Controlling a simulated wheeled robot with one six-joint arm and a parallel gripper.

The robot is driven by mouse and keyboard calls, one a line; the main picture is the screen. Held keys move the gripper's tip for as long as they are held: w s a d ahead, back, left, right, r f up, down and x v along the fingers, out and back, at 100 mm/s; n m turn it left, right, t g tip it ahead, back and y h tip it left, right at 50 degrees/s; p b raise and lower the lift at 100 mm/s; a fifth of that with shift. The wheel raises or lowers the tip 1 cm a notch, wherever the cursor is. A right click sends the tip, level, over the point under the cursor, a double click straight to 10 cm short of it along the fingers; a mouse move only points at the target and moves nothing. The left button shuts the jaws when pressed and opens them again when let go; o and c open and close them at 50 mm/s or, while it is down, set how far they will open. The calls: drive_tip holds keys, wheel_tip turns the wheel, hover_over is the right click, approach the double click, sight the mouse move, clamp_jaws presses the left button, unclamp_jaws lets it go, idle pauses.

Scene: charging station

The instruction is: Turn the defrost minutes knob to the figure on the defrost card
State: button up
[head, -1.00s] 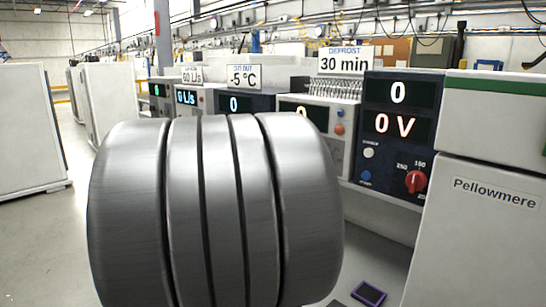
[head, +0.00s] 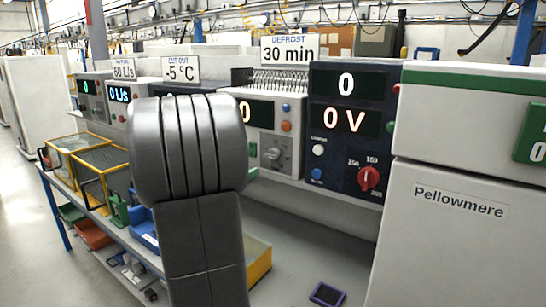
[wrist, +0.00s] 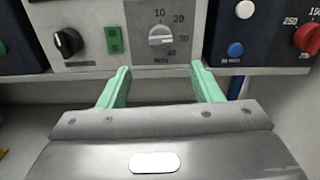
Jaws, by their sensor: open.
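The defrost card (head: 290,49) reads "DEFROST 30 min" and stands on top of a white control unit. The defrost minutes knob (wrist: 161,36) is silver-grey, on that unit's front, with 10, 20, 30 and 40 and a "MIN" label around it. Its exact pointer setting is hard to read. The knob also shows in the head view (head: 273,153), right of my arm. In the wrist view my gripper (wrist: 162,78) is open, its two green fingers spread below the knob, left and right of it, with nothing between them. The fingers are hidden in the head view.
A black knob (wrist: 68,42) and green switch (wrist: 114,40) sit left of the knob. Right is a dark blue unit with a blue button (wrist: 235,50) and red knob (head: 369,178). A white Pellowmere cabinet (head: 440,250) stands at right.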

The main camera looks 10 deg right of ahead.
sight(268, 158)
drive_tip(key=p+x, duration=0.2)
drive_tip(key=x, duration=1.1)
drive_tip(key=shift+p, duration=0.35)
drive_tip(key=c, duration=1)
drive_tip(key=shift+f, duration=0.15)
